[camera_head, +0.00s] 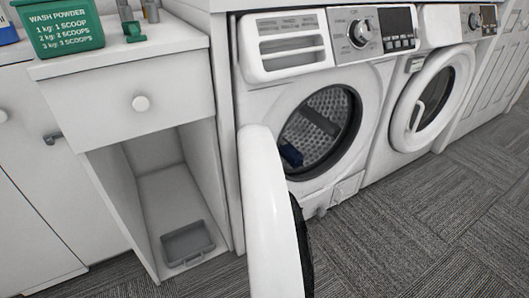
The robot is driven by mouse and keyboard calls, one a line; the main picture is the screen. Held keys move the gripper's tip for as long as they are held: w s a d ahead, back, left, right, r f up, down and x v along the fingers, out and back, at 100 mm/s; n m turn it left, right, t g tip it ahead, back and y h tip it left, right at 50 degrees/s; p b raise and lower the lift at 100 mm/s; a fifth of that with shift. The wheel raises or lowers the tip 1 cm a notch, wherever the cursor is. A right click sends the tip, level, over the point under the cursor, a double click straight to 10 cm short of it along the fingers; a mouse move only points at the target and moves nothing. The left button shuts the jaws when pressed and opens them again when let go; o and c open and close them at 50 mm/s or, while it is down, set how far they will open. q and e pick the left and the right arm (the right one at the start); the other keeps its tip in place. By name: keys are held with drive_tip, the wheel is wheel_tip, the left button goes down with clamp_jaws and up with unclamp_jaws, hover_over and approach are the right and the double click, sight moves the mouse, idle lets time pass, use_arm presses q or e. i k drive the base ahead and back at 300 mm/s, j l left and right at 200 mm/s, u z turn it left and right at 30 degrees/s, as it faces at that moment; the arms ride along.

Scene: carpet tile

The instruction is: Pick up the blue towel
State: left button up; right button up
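The blue towel (291,155) appears as a small dark-blue bundle low at the left inside the drum of the open washing machine (372,95). Only part of it shows past the drum's rim. The machine's round door (270,215) is swung open toward me and stands in front of the machine's left side. Neither of my grippers is in view.
A second machine (433,95) with its round door closed stands to the right. A white cabinet (125,95) with a drawer and open lower space holding a grey tray (187,243) is at left. A green wash powder box (60,28) stands on the counter. Carpet at right is clear.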

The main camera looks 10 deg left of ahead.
sight(292, 154)
drive_tip(key=i+l+u, duration=0.2)
drive_tip(key=l, duration=0.25)
drive_tip(key=i+l+u, duration=0.2)
drive_tip(key=l, duration=0.25)
drive_tip(key=l+u, duration=0.25)
drive_tip(key=l, duration=0.2)
drive_tip(key=l+u, duration=0.2)
drive_tip(key=l, duration=0.25)
drive_tip(key=i+l, duration=0.1)
drive_tip(key=l, duration=0.25)
drive_tip(key=i+l, duration=0.1)
drive_tip(key=l, duration=0.2)
drive_tip(key=i+l, duration=0.1)
drive_tip(key=l, duration=0.25)
